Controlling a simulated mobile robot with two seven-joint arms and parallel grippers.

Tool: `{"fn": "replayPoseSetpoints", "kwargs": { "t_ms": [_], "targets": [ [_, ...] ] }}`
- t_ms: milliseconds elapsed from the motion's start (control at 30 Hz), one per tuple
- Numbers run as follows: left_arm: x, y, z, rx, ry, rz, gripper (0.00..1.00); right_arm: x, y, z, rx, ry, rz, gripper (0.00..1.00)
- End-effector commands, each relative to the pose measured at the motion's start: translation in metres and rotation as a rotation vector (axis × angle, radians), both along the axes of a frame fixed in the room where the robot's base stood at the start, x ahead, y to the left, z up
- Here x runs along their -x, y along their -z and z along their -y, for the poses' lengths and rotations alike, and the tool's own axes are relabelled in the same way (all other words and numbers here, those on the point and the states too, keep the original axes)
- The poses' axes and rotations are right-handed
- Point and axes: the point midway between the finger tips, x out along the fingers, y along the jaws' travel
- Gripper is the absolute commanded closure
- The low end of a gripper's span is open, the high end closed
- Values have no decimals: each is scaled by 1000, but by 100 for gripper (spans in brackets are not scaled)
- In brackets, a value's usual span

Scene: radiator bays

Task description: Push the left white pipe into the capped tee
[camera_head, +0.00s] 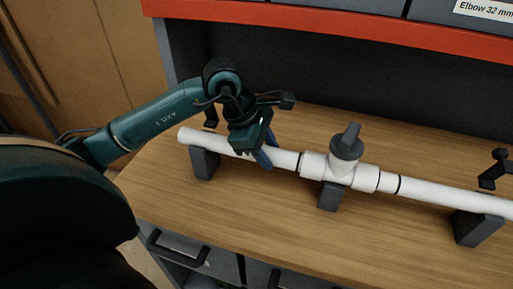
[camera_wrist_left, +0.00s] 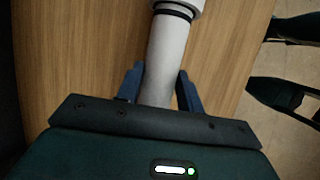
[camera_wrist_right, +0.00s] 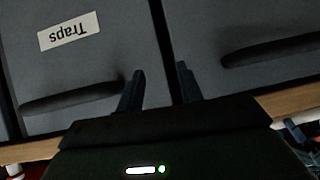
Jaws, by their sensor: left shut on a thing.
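The left white pipe (camera_head: 215,141) lies on a dark support block (camera_head: 204,163), its right end at the tee's left socket. A black ring on the pipe shows just outside that socket. The white tee (camera_head: 341,168) has a dark cap (camera_head: 347,142) on its upright branch. My left gripper (camera_head: 265,157) is shut on the left pipe, a little left of the ring. In the left wrist view the fingers (camera_wrist_left: 160,82) flank the pipe (camera_wrist_left: 166,50), with the ring and socket edge at the top. My right gripper (camera_wrist_right: 160,78) is open and empty in front of grey drawers.
The right white pipe (camera_head: 430,193) runs from the tee's right side over another block (camera_head: 478,228). A dark clamp-like part (camera_head: 493,170) stands behind it. The wooden bench front (camera_head: 250,215) is clear.

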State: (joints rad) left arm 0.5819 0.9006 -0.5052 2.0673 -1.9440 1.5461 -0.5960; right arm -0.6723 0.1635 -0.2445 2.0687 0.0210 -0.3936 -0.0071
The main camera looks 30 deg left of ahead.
Motion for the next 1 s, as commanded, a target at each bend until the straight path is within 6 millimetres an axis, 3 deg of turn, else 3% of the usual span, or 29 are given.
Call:
{"fn": "replayPoseSetpoints", "kwargs": {
  "t_ms": [233, 267, 500, 800, 1000],
  "targets": [
    [0, -1, 5, 16, 6, 4, 100, 0, -1, -1, -2, -2, 2, 64],
    [0, -1, 6, 16, 8, 5, 61, 0, -1, -1, -2, -2, 2, 64],
    [0, 0, 4, 11, 5, 4, 42, -2, -2, 0, 0, -4, 7, 64],
    [1, -4, 1, 8, 3, 4, 42, -4, -2, 0, 1, -3, 11, 64],
    [8, -32, -10, 5, 2, 9, 42, -4, 2, -1, 0, -4, 12, 64]
  ]
}}
